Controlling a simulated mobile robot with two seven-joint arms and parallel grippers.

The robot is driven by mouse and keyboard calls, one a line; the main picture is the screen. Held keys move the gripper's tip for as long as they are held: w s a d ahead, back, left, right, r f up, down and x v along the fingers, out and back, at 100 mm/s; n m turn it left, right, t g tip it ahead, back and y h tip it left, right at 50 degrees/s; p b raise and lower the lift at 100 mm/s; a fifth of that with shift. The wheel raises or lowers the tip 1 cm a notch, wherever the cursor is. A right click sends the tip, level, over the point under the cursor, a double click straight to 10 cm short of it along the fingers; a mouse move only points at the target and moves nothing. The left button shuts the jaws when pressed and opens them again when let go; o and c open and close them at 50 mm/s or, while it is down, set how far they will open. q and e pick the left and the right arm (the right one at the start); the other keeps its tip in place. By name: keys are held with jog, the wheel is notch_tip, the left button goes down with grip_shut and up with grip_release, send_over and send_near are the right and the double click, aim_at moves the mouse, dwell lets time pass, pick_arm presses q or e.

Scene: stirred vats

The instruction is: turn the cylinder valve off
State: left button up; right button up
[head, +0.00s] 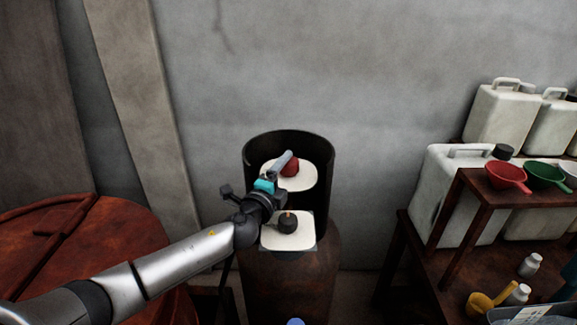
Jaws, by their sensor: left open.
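A rusty brown gas cylinder (290,275) stands upright against the wall, with a dark open collar (252,152) around its top. Inside the collar a red knob (291,168) sits in front of a white plate. Lower, a black knob (288,226) sits on a second white plate (290,243). I cannot tell from the picture which knob is the cylinder valve. My left gripper (283,163) reaches in from the left, open, with its grey fingers at the red knob's left side. Whether they touch it is unclear. My right gripper is out of view.
A rusty drum (95,240) stands at the left. At the right, a wooden bench (465,205) holds a red funnel (507,176) and a green funnel (544,175), with white canisters (455,190) around it. The grey wall behind the cylinder is bare.

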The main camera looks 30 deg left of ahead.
pick_arm(q)
jog(key=shift+w, duration=1)
jog(key=shift+a, duration=0.1)
grip_shut()
